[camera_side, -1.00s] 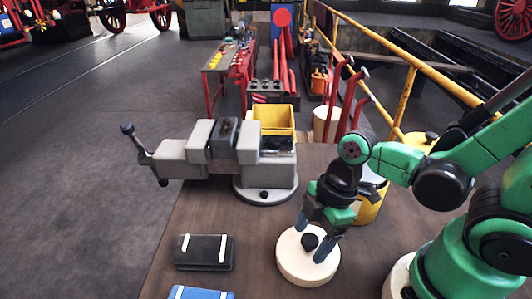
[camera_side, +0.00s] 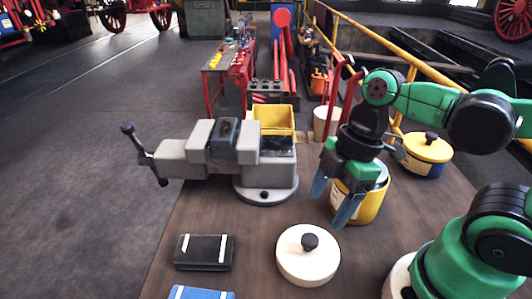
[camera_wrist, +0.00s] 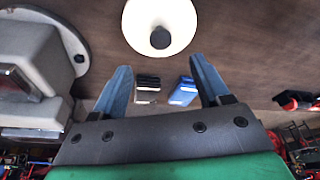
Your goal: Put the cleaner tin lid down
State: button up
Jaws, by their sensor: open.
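A round cream lid (camera_side: 308,268) with a black knob lies flat on the brown bench, and nothing touches it. It also shows at the top of the wrist view (camera_wrist: 150,12). My gripper (camera_side: 330,206) is open and empty, above and behind the lid, with its blue fingers pointing down and apart. In the wrist view my gripper (camera_wrist: 160,68) has nothing between its fingertips. A yellow tin (camera_side: 373,205) with a pale label stands behind my gripper, which hides part of it, including much of its top.
A grey vise (camera_side: 265,190) stands left of my gripper. A black case (camera_side: 204,262) and a blue case (camera_side: 200,293) lie left of the lid. A yellow-lidded tin (camera_side: 428,150) stands at the back right. A yellow bin (camera_side: 273,118) is behind the vise. The bench between vise and lid is clear.

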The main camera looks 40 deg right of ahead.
jog(key=v, duration=0.4)
jog(key=w+d+f+m+t+h, duration=0.1)
jog(key=w+d+m+t+h, duration=0.2)
jog(key=m, duration=1)
jog(key=w+t, duration=0.3)
jog(key=w, duration=0.1)
jog(key=shift+w+m, duration=0.3)
jog(key=shift+w, duration=0.1)
